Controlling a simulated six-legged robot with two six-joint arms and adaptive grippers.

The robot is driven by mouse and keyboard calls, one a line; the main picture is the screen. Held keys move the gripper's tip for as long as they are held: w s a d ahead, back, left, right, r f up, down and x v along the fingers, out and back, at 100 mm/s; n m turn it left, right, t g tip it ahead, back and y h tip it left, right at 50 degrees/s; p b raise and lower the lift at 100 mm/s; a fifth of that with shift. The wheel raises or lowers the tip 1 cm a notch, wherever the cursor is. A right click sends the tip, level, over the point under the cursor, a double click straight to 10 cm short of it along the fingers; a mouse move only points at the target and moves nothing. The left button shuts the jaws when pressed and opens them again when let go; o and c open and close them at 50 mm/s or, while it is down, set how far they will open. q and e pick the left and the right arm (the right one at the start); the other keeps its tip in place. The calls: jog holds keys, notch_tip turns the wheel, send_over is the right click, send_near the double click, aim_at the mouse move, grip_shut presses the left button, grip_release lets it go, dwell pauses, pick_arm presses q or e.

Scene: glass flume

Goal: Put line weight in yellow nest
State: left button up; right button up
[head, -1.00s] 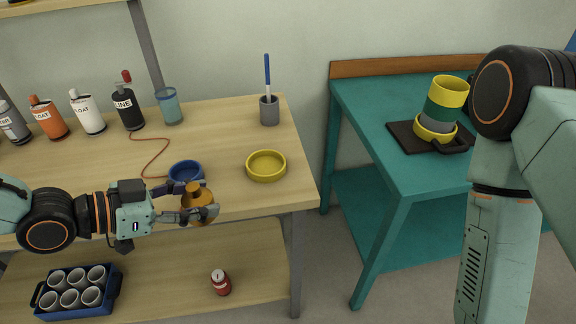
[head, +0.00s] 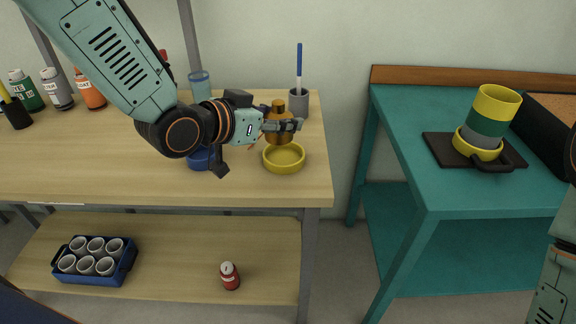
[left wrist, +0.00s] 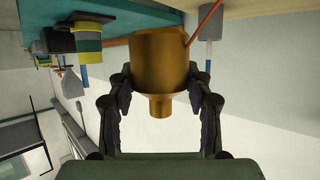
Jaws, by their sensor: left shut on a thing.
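The line weight (head: 279,124) is a brass-coloured body with a narrow knob on top. My left gripper (head: 285,125) is shut on it and holds it upright. In the head view it appears just above the back rim of the yellow nest (head: 284,167), a shallow round dish on the wooden bench; the exact gap cannot be told. In the left wrist view the weight (left wrist: 160,65) sits between both fingers, with an orange-red line beside it. The blue nest (head: 199,161) is partly hidden behind my left gripper. My right gripper is out of view.
A grey cup (head: 299,104) with a blue-handled tool stands just behind the yellow nest. A blue-tinted glass (head: 199,86) and several bottles stand along the back. The teal table (head: 411,180) at right bears a dark tray with stacked cups. The bench front is clear.

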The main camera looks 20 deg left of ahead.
aim_at(280, 99)
pick_arm(q)
jog(key=shift+w+a+r+n+t+y+b, duration=0.1)
jog(key=shift+w+r+n+t+y+b, duration=0.45)
jog(key=shift+w+r+n+y, duration=0.5)
jog(key=shift+w+a+r, duration=0.1)
jog(key=shift+w+r, duration=0.15)
jog(key=f+b, duration=0.1)
jog(key=f, duration=0.1)
jog(key=f+b, duration=0.1)
jog(key=f, duration=0.2)
jog(key=shift+w+d+f+b, duration=0.2)
jog(key=shift+f+b, duration=0.1)
jog(key=shift+f, duration=0.05)
jog(key=shift+a+f, duration=0.1)
jog(key=shift+f, duration=0.1)
jog(key=f, duration=0.1)
jog(key=f+b, duration=0.1)
jog(key=f, duration=0.1)
jog(key=shift+s+d+f+b, duration=0.15)
jog(key=shift+d+f+b, duration=0.05)
jog(key=shift+b, duration=0.1)
jog(key=shift+a+f, duration=0.15)
jog(key=shift+f, duration=0.05)
